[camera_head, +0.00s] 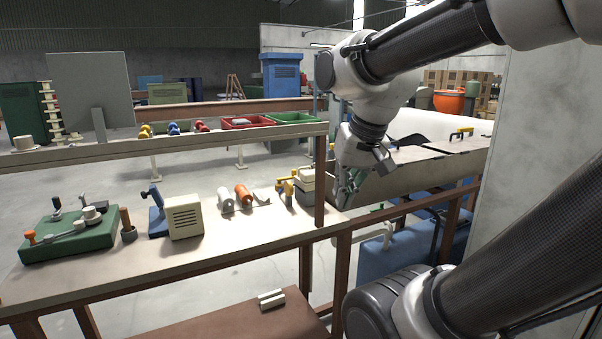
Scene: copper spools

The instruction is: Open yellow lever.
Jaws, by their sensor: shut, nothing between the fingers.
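A yellow lever-like handle (461,133) stands on the pale top of a long machine at the right. Another small yellow fitting (287,186) is on the workbench, beside a pale box near the corner post. I cannot tell which of the two is the task's lever. My gripper (346,194) points down, just right of the bench's corner post and in front of the machine's side. Its fingers are shut with nothing visible between them. It appears apart from both yellow parts. My wrist hides part of the machine.
The workbench (265,232) holds a green fixture (70,236), a beige box (184,217) and orange and grey cylinders. A brown post (320,180) stands close left of my gripper. A blue container (388,258) is below it.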

